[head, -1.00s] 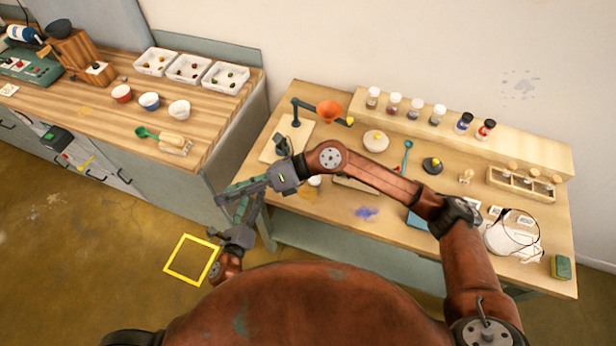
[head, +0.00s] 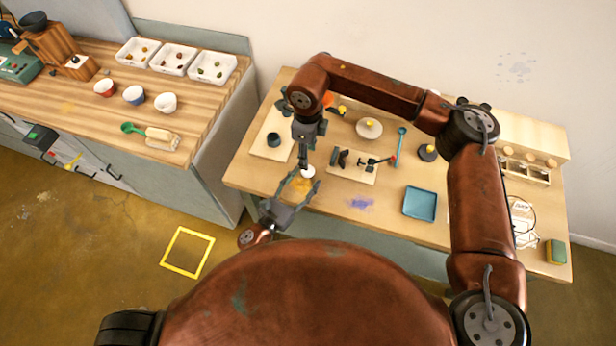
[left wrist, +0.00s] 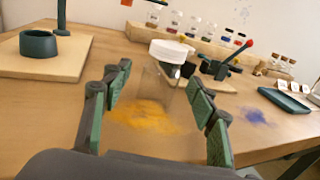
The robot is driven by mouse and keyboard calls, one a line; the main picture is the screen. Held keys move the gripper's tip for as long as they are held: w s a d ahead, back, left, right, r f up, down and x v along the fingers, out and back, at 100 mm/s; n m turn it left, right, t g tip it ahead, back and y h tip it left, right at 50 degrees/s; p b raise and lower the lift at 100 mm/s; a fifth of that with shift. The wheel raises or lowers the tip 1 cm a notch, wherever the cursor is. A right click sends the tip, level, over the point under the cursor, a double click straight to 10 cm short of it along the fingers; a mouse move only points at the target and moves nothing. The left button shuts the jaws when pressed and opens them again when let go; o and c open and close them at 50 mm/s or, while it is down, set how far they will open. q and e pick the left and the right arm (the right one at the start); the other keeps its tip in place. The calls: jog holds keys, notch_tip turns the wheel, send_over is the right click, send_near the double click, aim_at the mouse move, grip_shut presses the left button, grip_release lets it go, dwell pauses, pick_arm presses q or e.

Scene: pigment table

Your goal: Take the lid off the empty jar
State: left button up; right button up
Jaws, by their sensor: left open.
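The clear jar with a white lid (head: 308,171) stands near the table's front left edge, beside an orange powder stain. In the left wrist view its white lid (left wrist: 171,50) is on and its see-through body (left wrist: 154,88) looks empty. My left gripper (head: 306,181) is open, its fingers reaching toward the jar from the front. In the left wrist view the jar appears between the fingertips (left wrist: 160,82); I see no clear contact. My right gripper (head: 304,158) points down just above the lid in the head view. It shows narrow, so its opening and height are unclear.
Behind the jar lies a board with a small clamp (head: 352,172). A blue tray (head: 420,203) is to the right. A board with a dark ring (head: 273,139) is to the left. A wooden counter (head: 85,105) stands farther left.

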pick_arm(q)
jog(key=shift+x, duration=1.1)
jog(key=shift+c, duration=0.5)
grip_shut()
